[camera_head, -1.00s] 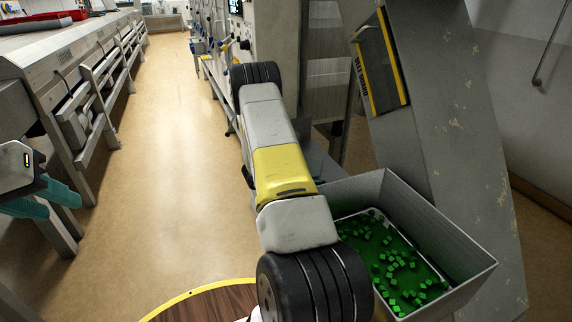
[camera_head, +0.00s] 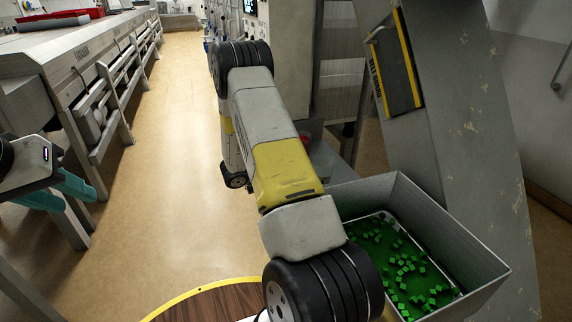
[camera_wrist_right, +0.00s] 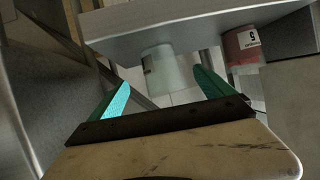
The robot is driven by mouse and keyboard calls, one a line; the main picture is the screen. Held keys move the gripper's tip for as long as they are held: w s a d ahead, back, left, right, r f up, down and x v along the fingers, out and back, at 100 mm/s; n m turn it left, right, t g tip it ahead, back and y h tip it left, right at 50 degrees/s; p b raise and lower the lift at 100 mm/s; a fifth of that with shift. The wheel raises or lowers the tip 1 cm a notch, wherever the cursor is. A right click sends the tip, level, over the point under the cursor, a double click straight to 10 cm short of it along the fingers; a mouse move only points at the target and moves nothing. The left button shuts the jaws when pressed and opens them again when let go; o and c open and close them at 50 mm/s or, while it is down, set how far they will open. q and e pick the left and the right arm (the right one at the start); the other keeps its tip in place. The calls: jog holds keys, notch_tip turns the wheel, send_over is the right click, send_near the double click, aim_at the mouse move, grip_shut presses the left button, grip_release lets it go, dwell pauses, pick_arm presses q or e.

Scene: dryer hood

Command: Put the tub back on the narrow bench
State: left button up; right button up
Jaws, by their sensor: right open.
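A pale, whitish tub (camera_wrist_right: 168,72) shows in the right wrist view against a grey flat surface (camera_wrist_right: 200,22), perhaps the narrow bench. My right gripper (camera_wrist_right: 161,80) is open, its teal fingers apart on either side of the pale tub in the picture; I cannot tell whether they touch it. A red tub (camera_wrist_right: 242,50) with a white label is to the right of it. In the head view my right arm crosses the middle and hides its own gripper. My left gripper (camera_head: 72,194) is at the left edge, its teal fingers apart and empty.
A small red thing (camera_head: 304,138) shows just past the arm. A long workbench (camera_head: 75,50) runs along the left; the floor (camera_head: 170,150) between is clear.

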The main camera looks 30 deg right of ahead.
jog(key=shift+w+a+r, duration=0.1)
jog(key=shift+a+r, duration=0.15)
jog(key=shift+a, duration=0.05)
jog(key=w+a+r+n+t+y, duration=0.25)
jog(key=w+a+r+t, duration=0.2)
jog(key=r, duration=0.25)
jog(key=w+a+r+n+t+y, duration=0.1)
jog(key=w+a+r+t+y, duration=0.3)
jog(key=r, duration=0.3)
jog(key=s+a+r+n+t+y, duration=0.1)
jog(key=a+r+n+y, duration=0.2)
jog(key=a+r, duration=0.3)
jog(key=s+a+r+n+y, duration=0.2)
jog(key=a+r+y, duration=0.1)
jog(key=a+r, duration=0.2)
jog(key=s+a+r+n+y, duration=0.3)
jog(key=s+a+r+n, duration=0.15)
jog(key=s, duration=0.25)
jog(key=s+n+g, duration=0.4)
jog(key=s+n, duration=0.1)
jog(key=s, duration=1.8)
jog(key=shift+s+f+g, duration=0.15)
jog(key=shift+s+g, duration=0.2)
jog(key=shift+s, duration=0.05)
jog(key=shift+a, duration=0.15)
